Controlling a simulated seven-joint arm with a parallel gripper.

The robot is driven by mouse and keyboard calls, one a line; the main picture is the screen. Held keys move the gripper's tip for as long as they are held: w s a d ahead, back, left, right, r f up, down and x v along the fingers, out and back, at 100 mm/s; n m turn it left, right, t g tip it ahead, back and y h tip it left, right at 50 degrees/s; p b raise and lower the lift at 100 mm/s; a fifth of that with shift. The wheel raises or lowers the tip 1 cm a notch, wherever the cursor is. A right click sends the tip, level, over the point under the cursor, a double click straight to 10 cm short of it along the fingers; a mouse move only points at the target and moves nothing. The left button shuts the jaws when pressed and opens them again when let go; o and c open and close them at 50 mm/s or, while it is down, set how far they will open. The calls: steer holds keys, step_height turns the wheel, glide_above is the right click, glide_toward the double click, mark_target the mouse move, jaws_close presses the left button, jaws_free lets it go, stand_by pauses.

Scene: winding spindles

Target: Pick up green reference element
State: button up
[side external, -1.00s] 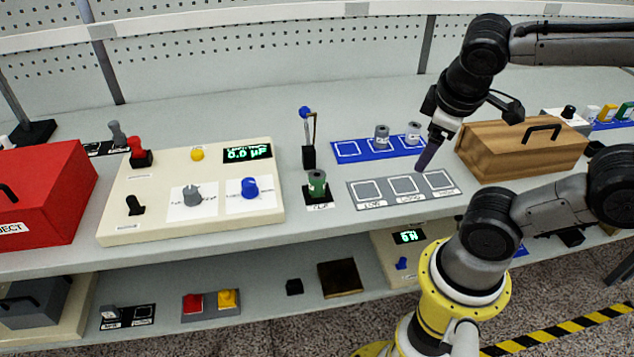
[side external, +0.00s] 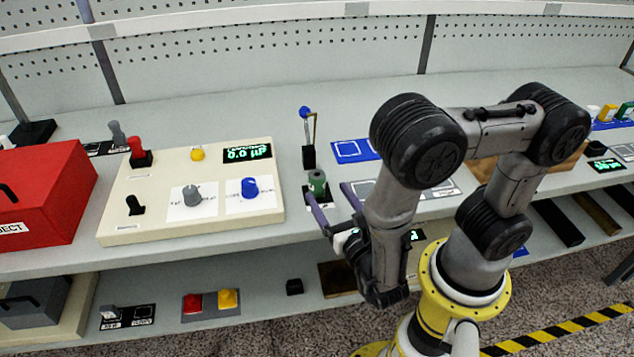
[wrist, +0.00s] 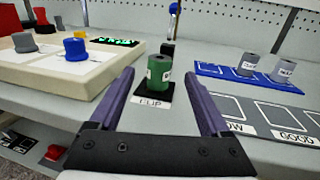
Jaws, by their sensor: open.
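The green reference element (side external: 317,183) is a small upright cylinder on a black base labelled CLIP (wrist: 153,101), on the upper shelf right of the beige panel. It also shows in the wrist view (wrist: 159,77), with a pale label on its side. My gripper (side external: 333,198) is open, with two purple fingers pointing at the element from the front edge of the shelf. In the wrist view my gripper (wrist: 170,88) has the element between its finger lines, a little beyond the tips. The fingers look apart from it.
The beige panel (side external: 120,222) with knobs and a display stands at left. Behind the element is a black post (side external: 308,157) with a blue-tipped lever. Two grey cylinders (wrist: 248,65) (wrist: 283,70) stand on the blue mat (wrist: 208,70) at right. A grey labelled mat (wrist: 232,119) lies nearer.

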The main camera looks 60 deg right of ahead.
mark_target(320, 182)
steer(key=shift+x, duration=3.7)
jaws_close()
